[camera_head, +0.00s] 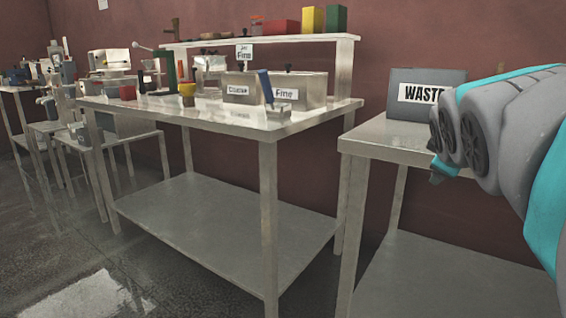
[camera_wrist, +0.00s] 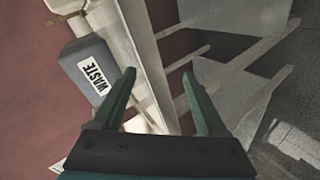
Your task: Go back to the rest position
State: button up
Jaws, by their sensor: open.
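My gripper (camera_wrist: 158,88) is open in the wrist view, with its two green fingers apart and nothing between them. The wrist view looks past the fingers at table edges, legs and the floor. In the head view my grey and turquoise arm comes in from the right edge, in front of the right-hand table. The gripper's fingers cannot be made out there. The grey waste box (camera_head: 401,101) stands on that table, left of my arm. It also shows in the wrist view (camera_wrist: 80,55), left of the fingers and apart from them.
The middle metal table (camera_head: 215,117) holds the coarse container (camera_head: 238,98), the fine container (camera_head: 304,98) and small tools. A raised shelf (camera_head: 261,40) behind carries coloured boxes. The right table (camera_head: 378,133) has bare room at its front. Floor (camera_head: 190,280) is clear in front.

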jog(key=s+a+f+m+g+y, duration=0.2)
jog(key=s+a+f+g, duration=0.15)
jog(key=s+f, duration=0.55)
jog(key=s+a+f+m+g+y, duration=0.1)
jog(key=s+a+f+m+g, duration=0.25)
jog(key=f, duration=0.85)
jog(key=s+a+f+m+g+y, duration=0.1)
jog(key=s+a+f, duration=0.3)
jog(key=s, duration=0.5)
jog(key=s+a+f+m+g+y, duration=0.1)
jog(key=s+a+f+g, duration=0.3)
jog(key=s+f, duration=0.3)
jog(key=s, duration=0.2)
jog(key=shift+s, duration=0.3)
jog(key=shift+a, duration=0.1)
